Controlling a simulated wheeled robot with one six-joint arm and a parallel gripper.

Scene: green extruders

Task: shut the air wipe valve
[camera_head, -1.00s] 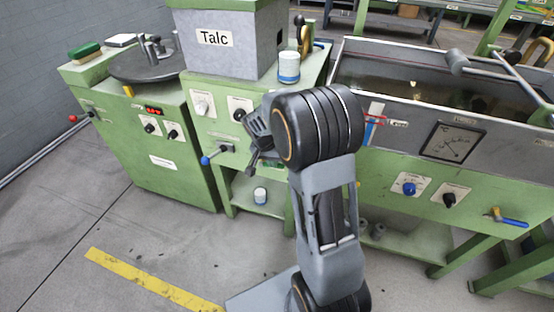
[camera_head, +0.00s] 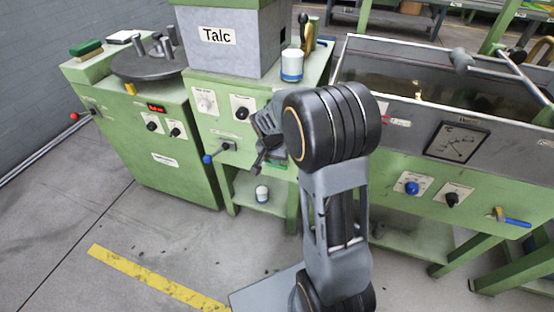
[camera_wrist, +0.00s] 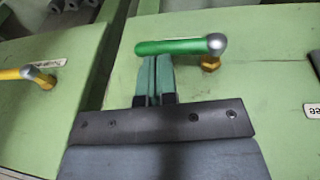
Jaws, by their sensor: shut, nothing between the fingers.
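A valve with a green lever handle (camera_wrist: 170,46) and a brass-coloured fitting (camera_wrist: 211,62) is on a green panel in the wrist view. The lever lies nearly level in that picture, with a grey rounded end at the right. My gripper (camera_wrist: 155,62) is shut and empty, its fingertips at the lower side of the lever; whether they touch it I cannot tell. In the head view my gripper (camera_head: 260,166) is low in front of the talc machine, and the arm hides part of the panel. No readable label shows which valve is the air wipe.
A blue-handled lever (camera_head: 218,152) is just left of my gripper. Another blue-handled valve (camera_head: 510,219) is on the water tank's front (camera_head: 400,170) at right. A yellow-handled valve (camera_wrist: 25,73) shows at left in the wrist view. The floor in front is clear.

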